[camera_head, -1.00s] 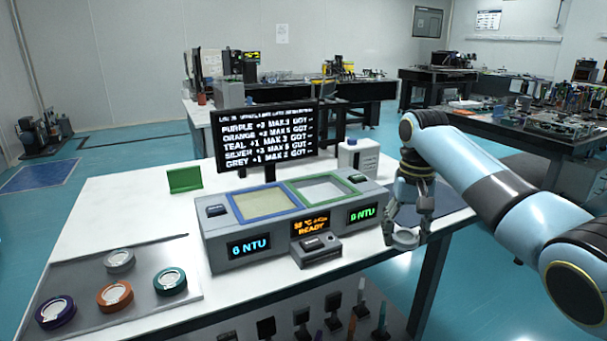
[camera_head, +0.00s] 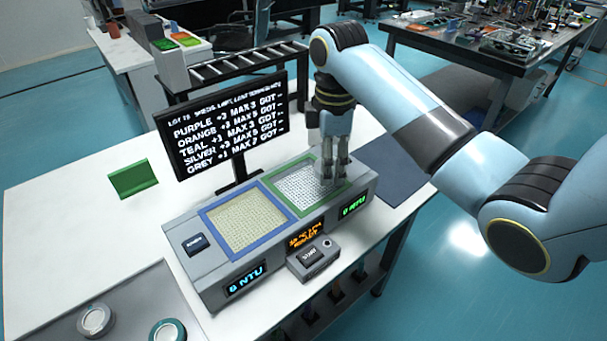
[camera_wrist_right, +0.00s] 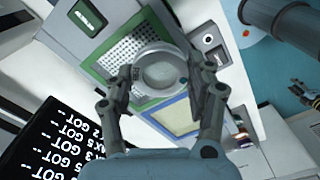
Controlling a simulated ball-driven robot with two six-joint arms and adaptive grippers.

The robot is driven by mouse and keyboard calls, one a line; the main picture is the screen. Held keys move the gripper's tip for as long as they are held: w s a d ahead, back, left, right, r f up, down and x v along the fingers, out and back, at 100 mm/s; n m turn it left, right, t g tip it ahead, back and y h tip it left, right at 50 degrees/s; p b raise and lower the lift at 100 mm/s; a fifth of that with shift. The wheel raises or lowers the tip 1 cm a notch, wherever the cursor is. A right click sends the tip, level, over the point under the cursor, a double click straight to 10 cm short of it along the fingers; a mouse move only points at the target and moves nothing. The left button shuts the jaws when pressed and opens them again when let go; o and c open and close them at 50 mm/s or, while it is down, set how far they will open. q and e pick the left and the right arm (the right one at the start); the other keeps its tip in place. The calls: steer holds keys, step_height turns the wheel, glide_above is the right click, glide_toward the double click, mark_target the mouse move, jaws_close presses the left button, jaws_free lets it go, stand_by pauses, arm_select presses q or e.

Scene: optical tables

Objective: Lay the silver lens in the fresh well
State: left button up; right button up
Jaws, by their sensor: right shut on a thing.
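My right gripper (camera_head: 328,180) is shut on the silver lens (camera_wrist_right: 160,72), a round pale disc with a grey rim between the fingertips in the right wrist view. The lens is over the green-framed well (camera_head: 281,207), which has a light perforated floor; I cannot tell whether it touches. In the head view the fingers mostly hide the lens. The blue-framed well (camera_head: 205,217) beside it has a yellowish floor. Neither well is labelled fresh in readable text. A dark gripper-like shape, perhaps my left gripper (camera_wrist_right: 304,92), shows small at the right wrist view's right edge.
The start button box (camera_head: 313,258) stands before the well unit. The screen (camera_head: 222,125) stands behind it. A tray (camera_head: 130,292) at lower left holds a grey lens (camera_head: 96,320) and a teal lens (camera_head: 168,331). A green holder (camera_head: 133,179) stands on the white table.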

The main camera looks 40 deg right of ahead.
glide_above(306, 190)
step_height(306, 190, down, 3)
steer(key=shift+d+r, duration=0.1)
steer(key=shift+w+f, duration=0.1)
steer(key=shift+f, duration=0.5)
step_height(306, 190, down, 2)
steer(key=shift+f, duration=0.7)
steer(key=o, duration=1.2)
arm_select(q)
steer(key=shift+w+r, duration=0.25)
steer(key=shift+w, duration=0.5)
steer(key=shift+f, duration=0.1)
arm_select(e)
step_height(306, 190, up, 12)
steer(key=shift+r, duration=0.15)
